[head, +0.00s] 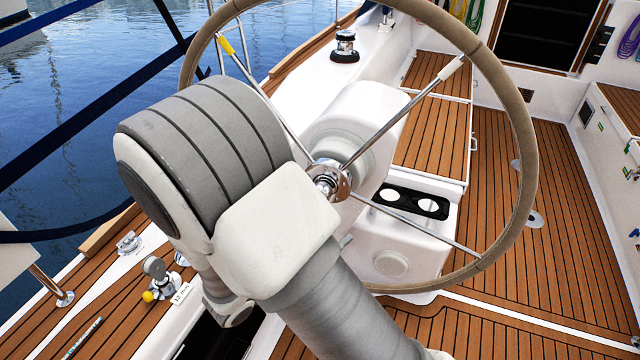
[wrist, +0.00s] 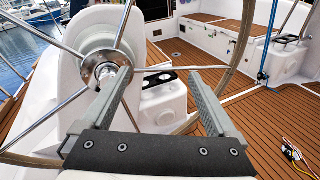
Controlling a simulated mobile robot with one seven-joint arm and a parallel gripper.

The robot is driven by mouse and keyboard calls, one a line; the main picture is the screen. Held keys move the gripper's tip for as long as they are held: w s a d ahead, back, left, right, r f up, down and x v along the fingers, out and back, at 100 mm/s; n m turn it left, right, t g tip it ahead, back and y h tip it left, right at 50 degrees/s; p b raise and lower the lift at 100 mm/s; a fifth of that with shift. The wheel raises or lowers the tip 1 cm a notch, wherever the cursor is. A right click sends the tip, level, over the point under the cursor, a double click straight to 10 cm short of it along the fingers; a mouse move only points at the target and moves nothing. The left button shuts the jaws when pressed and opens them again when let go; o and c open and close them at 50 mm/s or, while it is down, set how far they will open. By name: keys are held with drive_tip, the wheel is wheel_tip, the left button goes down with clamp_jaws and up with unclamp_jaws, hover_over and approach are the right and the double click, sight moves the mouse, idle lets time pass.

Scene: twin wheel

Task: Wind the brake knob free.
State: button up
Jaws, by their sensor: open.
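The steering wheel's chrome hub (head: 328,180) stands in front of the white pedestal, and a small round chrome knob sits at its centre. I take this as the brake knob; no label shows. In the wrist view the knob (wrist: 107,72) is left of centre. My gripper (wrist: 155,78) is open, its two grey fingers wide apart with nothing between them. The left fingertip overlaps the right side of the hub in the picture; I cannot tell whether it touches. In the head view my arm hides the gripper.
The steering wheel's rim (head: 530,150) and its metal spokes surround the hub. The white pedestal (head: 375,110) is behind, with a black cup holder (head: 412,203) low on the right. Teak deck (head: 530,290) is clear at right.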

drive_tip(key=a+f+n+t+y+b, duration=0.2)
drive_tip(key=a+f+n+t+y, duration=0.2)
drive_tip(key=a+f+n, duration=0.3)
drive_tip(key=b, duration=0.2)
approach(322, 191)
drive_tip(key=w+d+f, duration=0.2)
drive_tip(key=w, duration=0.7)
drive_tip(key=shift+d+m, duration=0.35)
drive_tip(key=shift+m, duration=0.05)
drive_tip(key=shift+f, duration=0.15)
drive_tip(key=shift+c, duration=0.3)
drive_tip(key=c, duration=1.3)
